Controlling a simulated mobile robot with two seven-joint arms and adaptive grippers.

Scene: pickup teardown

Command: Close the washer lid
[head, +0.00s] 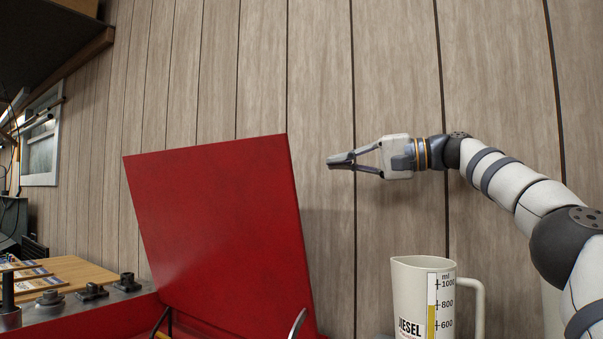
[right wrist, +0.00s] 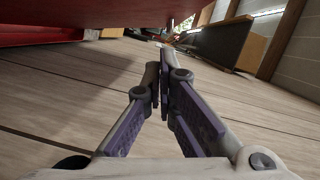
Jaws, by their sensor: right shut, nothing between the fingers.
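The red washer lid (head: 215,225) stands raised and tilted in the head view, its hinge side low at the back of the red washer (head: 95,322). My right gripper (head: 335,161) is to the right of the lid near its top edge, apart from it, pointing left. Its fingers are shut with nothing between them. In the right wrist view the fingertips (right wrist: 158,72) are together, and a red surface (right wrist: 100,15), likely the lid, spans the top of the picture. My left gripper is not in view.
A white measuring jug marked diesel (head: 420,290) stands below my right arm. Metal parts (head: 90,291) sit along the washer's left edge, beside a wooden table (head: 75,270). A panelled wall (head: 390,70) is behind. A dark shelf (head: 50,40) hangs at upper left.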

